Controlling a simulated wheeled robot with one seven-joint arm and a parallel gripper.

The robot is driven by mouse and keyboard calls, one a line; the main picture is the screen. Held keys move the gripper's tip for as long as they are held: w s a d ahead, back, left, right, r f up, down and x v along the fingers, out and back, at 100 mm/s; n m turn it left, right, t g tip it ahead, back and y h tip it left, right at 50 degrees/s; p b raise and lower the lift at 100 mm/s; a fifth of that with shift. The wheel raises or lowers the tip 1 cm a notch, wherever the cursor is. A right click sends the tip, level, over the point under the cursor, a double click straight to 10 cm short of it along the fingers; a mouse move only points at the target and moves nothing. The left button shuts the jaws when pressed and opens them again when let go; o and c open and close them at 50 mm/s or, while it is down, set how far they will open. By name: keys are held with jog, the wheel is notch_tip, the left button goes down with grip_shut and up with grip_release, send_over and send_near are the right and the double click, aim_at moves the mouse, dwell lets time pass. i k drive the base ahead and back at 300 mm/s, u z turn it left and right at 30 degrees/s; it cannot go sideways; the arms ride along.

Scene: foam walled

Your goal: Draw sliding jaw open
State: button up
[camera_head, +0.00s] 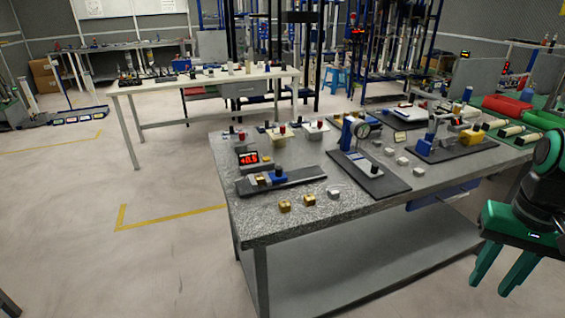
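A measuring fixture sits at the left front of the metal bench, with a black base (300,179), a red-digit display (248,158) and a small blue block (279,172). A second fixture at the right back has a dark base (462,149), a blue block (424,147) and a yellow block (472,137). I cannot tell which part is the sliding jaw, or how far open it stands. My gripper (490,287) has green fingers, spread apart and empty. It hangs low at the right edge, beyond the bench's right side and away from both fixtures.
The bench top (285,228) is bare at its front left corner. Two brass blocks (284,205) and a silver block (333,192) lie near there. A dial gauge stand (362,131) rises mid-bench. Red and green rolls (507,105) lie at the right back. Floor is open at left.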

aim_at(279, 175)
jog(key=i, duration=0.95)
jog(key=u, duration=0.05)
